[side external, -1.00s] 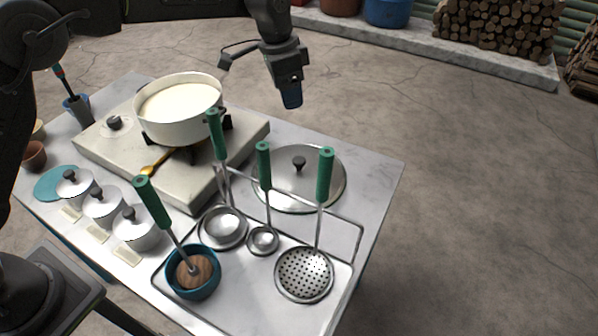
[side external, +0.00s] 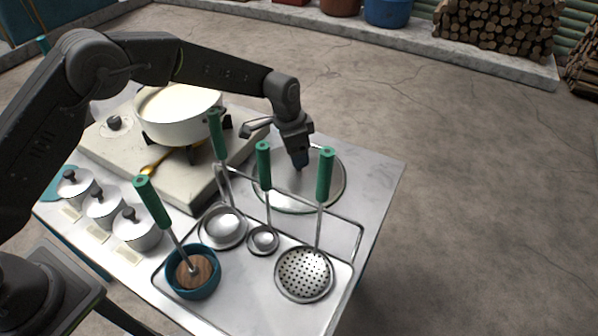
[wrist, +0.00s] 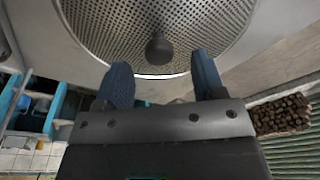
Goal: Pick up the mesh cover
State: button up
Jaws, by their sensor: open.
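The mesh cover (side external: 334,178) is a round, shiny disc lying flat on the table behind the hanging utensils. In the wrist view the cover (wrist: 95,22) shows a fine perforated surface, a metal rim and a dark round knob (wrist: 158,50). My gripper (side external: 300,162) points down over the cover and hides the knob in the side view. In the wrist view my gripper (wrist: 162,70) is open, its two blue fingertips either side of the knob's line. I cannot tell whether the knob is between the fingertips or just beyond them.
A utensil rack (side external: 357,238) with green-handled tools, including a skimmer (side external: 304,274), stands in front of the cover. A pot of milk (side external: 180,118) sits on the stove block at left. The table's right edge near the cover is clear.

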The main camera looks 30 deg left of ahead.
jog(key=f, duration=0.4)
jog(key=shift+w+d, duration=0.2)
jog(key=shift+d, duration=0.1)
jog(key=shift+c, duration=0.4)
